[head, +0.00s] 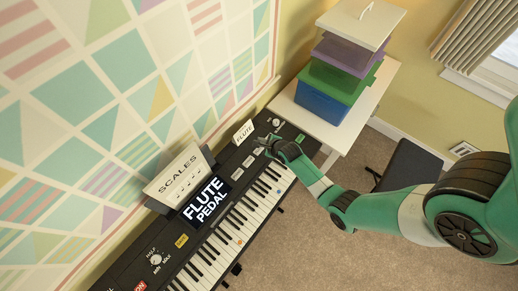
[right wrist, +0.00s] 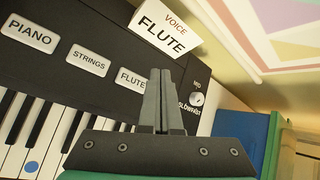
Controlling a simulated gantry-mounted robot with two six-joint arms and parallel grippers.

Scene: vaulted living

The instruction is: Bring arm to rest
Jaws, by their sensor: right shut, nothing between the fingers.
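My right arm, green with black joints, comes in from the right in the head view. Its gripper (head: 268,143) is over the far end of the keyboard (head: 214,246), close to its panel. In the right wrist view the gripper (right wrist: 160,75) is shut and empty, its fingers together in front of the black panel. The fingertips are near the FLUTE button (right wrist: 131,79); I cannot tell whether they touch the panel. The keyboard's display (head: 207,199) reads FLUTE PEDAL. My left gripper is not in view.
A SCALES sheet (head: 180,176) and a VOICE FLUTE card (right wrist: 165,28) stand at the keyboard's back. A white table (head: 288,106) carries stacked coloured boxes (head: 337,78) beyond the keyboard. A dark bench (head: 411,164) stands right. The patterned wall is close behind.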

